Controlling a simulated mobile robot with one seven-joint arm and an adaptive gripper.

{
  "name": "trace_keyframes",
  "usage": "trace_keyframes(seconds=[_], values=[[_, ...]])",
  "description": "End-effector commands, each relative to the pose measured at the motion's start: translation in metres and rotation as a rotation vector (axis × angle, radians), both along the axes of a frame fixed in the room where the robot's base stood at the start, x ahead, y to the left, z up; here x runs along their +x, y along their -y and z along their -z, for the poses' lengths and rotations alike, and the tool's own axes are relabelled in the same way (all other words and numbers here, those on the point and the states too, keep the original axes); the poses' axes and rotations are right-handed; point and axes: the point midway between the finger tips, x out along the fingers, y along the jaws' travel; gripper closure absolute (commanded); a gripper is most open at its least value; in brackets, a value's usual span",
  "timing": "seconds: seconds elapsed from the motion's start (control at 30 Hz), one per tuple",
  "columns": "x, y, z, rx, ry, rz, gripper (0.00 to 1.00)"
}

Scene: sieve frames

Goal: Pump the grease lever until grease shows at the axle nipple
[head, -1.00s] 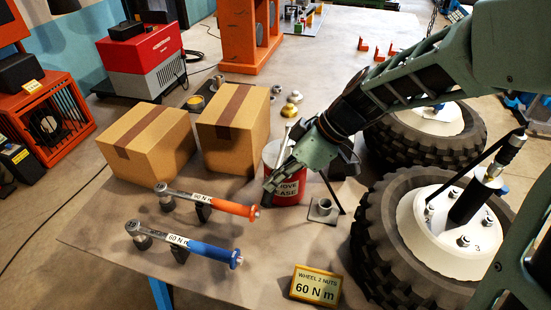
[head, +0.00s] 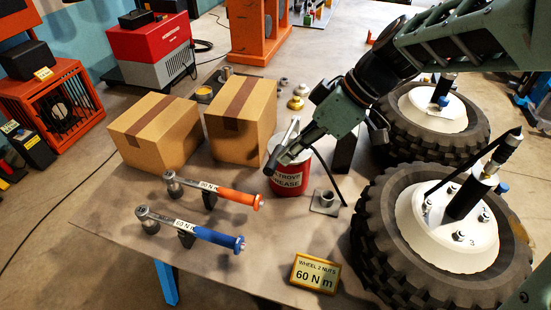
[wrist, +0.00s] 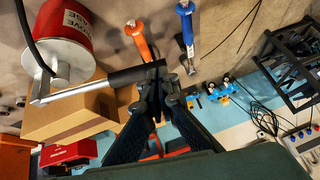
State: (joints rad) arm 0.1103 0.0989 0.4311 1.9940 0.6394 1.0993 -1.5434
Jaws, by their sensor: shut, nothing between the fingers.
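The red grease pail (head: 289,184) stands on the table with a pale lid. It also shows at top left in the wrist view (wrist: 68,28). The pump lever (wrist: 75,88) is a silver rod with a black grip, running from the pail's lid to my fingertips in the wrist view. My gripper (head: 284,158) is shut, just above the pail's front. In the wrist view my fingertips (wrist: 160,70) are at the end of the black grip, not around it; contact is unclear. The axle fitting (head: 490,172) stands on the near wheel's hub (head: 455,232). Grease there cannot be made out.
Two torque wrenches, orange-handled (head: 238,199) and blue-handled (head: 215,238), lie left of the pail. Two cardboard boxes (head: 155,135) stand behind them. A small metal stand (head: 326,202) and a sign (head: 315,273) are near the front. The far wheel (head: 435,115) is behind.

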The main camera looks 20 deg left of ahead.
Motion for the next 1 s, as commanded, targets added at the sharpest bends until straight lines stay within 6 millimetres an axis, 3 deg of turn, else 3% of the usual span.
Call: trace_keyframes(seconds=[0.1, 0.3, 1.0], values=[[-0.002, 0.009, -0.018, 0.003, 0.006, 0.0, 1.0], [-0.005, 0.017, -0.032, 0.006, 0.006, -0.003, 1.0], [-0.005, 0.017, -0.034, 0.007, 0.007, -0.004, 1.0]])
